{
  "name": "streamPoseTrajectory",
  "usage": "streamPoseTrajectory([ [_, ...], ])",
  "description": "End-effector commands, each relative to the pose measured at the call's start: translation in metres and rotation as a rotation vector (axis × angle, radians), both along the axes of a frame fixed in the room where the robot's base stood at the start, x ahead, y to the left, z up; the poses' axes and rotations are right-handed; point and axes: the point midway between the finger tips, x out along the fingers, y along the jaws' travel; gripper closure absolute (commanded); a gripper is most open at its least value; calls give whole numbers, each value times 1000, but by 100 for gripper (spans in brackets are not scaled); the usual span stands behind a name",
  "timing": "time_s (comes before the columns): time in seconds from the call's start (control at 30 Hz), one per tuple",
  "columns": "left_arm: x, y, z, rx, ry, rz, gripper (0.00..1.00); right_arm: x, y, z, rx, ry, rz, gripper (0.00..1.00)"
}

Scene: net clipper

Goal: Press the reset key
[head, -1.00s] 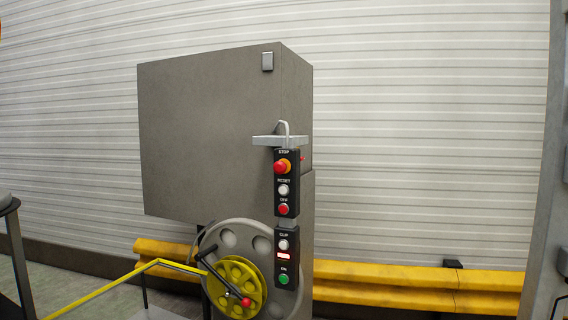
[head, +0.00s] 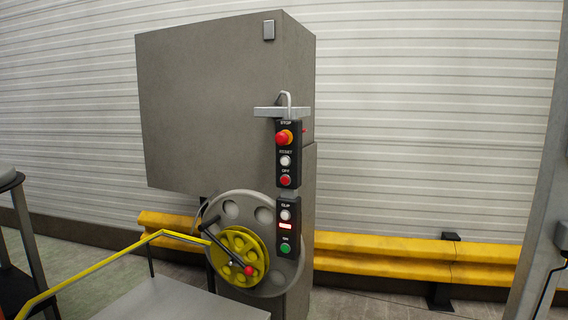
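The reset key (head: 285,161) is a white round button under a RESET label on the upper black control box of the grey machine (head: 225,110). A lower black box carries a white CLIP button (head: 284,215), a lit red display (head: 285,226) and a green ON button (head: 285,248). Nothing covers the reset key. Neither of my grippers shows in the head view.
A grey wheel with a yellow hub (head: 241,254) and a red-knobbed crank stands left of the boxes. A yellow rail (head: 100,268) and a grey platform (head: 175,300) lie in front. A yellow barrier (head: 400,259) runs along the wall. Floor shows at lower right.

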Motion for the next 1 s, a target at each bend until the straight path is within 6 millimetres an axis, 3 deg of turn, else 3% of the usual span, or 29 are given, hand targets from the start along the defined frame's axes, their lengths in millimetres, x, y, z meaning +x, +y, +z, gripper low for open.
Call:
streamPoseTrajectory([
  [0.07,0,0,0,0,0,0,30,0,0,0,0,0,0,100],
  [0.67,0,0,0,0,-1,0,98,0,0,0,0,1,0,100],
  [1.0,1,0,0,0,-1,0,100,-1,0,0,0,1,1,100],
])
